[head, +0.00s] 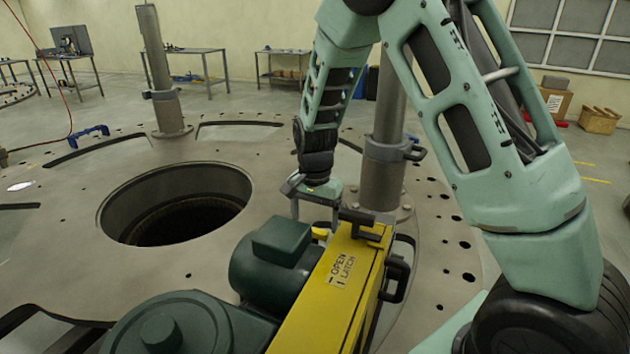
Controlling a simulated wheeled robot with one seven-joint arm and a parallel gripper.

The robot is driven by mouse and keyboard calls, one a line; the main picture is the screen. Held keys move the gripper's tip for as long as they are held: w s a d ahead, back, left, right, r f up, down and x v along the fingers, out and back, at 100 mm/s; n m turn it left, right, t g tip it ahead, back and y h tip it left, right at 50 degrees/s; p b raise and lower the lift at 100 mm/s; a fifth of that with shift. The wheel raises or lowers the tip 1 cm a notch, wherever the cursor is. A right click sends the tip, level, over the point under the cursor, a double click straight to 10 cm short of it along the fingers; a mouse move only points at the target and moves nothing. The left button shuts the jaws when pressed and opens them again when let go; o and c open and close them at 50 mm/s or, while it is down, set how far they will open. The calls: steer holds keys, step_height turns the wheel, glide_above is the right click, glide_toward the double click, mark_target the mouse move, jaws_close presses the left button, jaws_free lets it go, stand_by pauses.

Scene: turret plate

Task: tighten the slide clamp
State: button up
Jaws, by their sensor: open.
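A grey clamp collar (385,150) is around the right upright post (383,188), with a dark handle (415,153) at its right side. Which part the task calls the slide clamp is not certain from this view. My gripper (314,208) points down just left of the right post, above the far end of a yellow machine body (335,290). Its two fingers are apart and I see nothing between them. A dark lever (362,220) lies across the machine's far end, right of the fingers. Whether a finger touches the machine cannot be told.
A large round metal plate (75,215) with an open hole (175,205) fills the floor. A second post (158,70) stands at the back left. A dark green motor (268,268) sits beside the yellow body. A blue clamp (88,134) lies on the plate.

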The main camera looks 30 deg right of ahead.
step_height(320, 180, up, 15)
steer(key=b, duration=0.1)
steer(key=shift+b, duration=0.3)
